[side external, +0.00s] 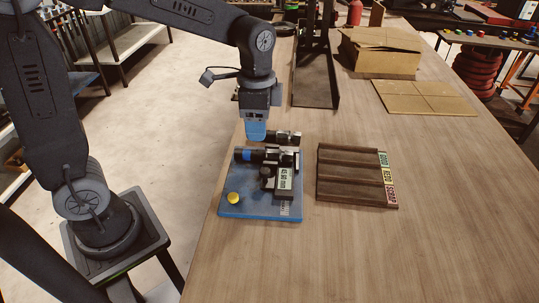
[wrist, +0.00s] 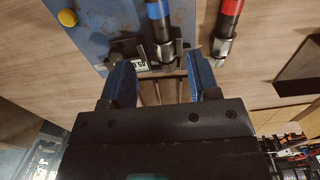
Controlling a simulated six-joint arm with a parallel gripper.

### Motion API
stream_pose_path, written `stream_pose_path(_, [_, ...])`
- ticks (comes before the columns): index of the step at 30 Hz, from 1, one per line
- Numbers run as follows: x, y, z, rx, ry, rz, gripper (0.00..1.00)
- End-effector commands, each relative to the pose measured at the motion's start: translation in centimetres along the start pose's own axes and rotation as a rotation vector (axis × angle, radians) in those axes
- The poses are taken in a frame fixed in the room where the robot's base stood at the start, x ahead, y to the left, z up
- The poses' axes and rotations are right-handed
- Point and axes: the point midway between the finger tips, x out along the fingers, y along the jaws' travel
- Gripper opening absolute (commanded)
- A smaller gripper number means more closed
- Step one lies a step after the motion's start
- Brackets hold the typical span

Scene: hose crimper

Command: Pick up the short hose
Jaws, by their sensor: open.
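My gripper (wrist: 160,66) has two blue fingers spread apart with nothing between them. In the side view my gripper (side external: 256,136) points down above the table, just behind the blue fixture plate. One black hose with a blue band and metal end (wrist: 160,28) lies in the fixture; in the side view this hose (side external: 243,155) lies across it. A second hose with a red band and metal end (wrist: 225,32) lies beside the plate; its metal end (side external: 285,138) shows in the side view, the rest hidden by my gripper. I cannot tell which hose is the short one.
The blue plate (side external: 232,206) carries a digital gauge (side external: 284,181) and a yellow button (side external: 234,198). A brown slotted tray (side external: 350,175) with coloured labels stands to its right. A cardboard box (side external: 380,52) and flat cardboard (side external: 425,97) lie farther back. The table's front right is clear.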

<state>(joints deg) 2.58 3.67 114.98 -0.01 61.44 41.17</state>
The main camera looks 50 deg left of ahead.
Motion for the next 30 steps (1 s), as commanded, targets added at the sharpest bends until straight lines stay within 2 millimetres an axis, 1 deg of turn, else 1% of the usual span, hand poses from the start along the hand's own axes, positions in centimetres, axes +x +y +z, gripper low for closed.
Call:
stream_pose_path(1, [1.0, 0.0, 0.1, -0.001, -0.003, 0.003, 0.55])
stream_pose_path(3, [2.0, 0.0, 0.1, -0.001, -0.003, 0.002, 0.55])
stream_pose_path(6, [2.9, 0.0, 0.1, -0.001, -0.001, 0.001, 0.55])
stream_pose_path(11, [3.8, 0.0, 0.3, -0.002, -0.001, 0.001, 0.55])
stream_pose_path(16, [6.2, -0.1, 1.2, -0.004, -0.002, 0.002, 0.55])
stream_pose_path(19, [7.6, -0.2, 1.2, -0.003, -0.003, 0.002, 0.55])
stream_pose_path(23, [8.4, -0.2, 1.2, -0.002, -0.001, 0.001, 0.55])
stream_pose_path(29, [8.4, -0.2, 1.1, -0.002, 0.000, 0.000, 0.55])
stream_pose_path(30, [8.4, -0.2, 1.1, -0.002, 0.000, 0.000, 0.53])
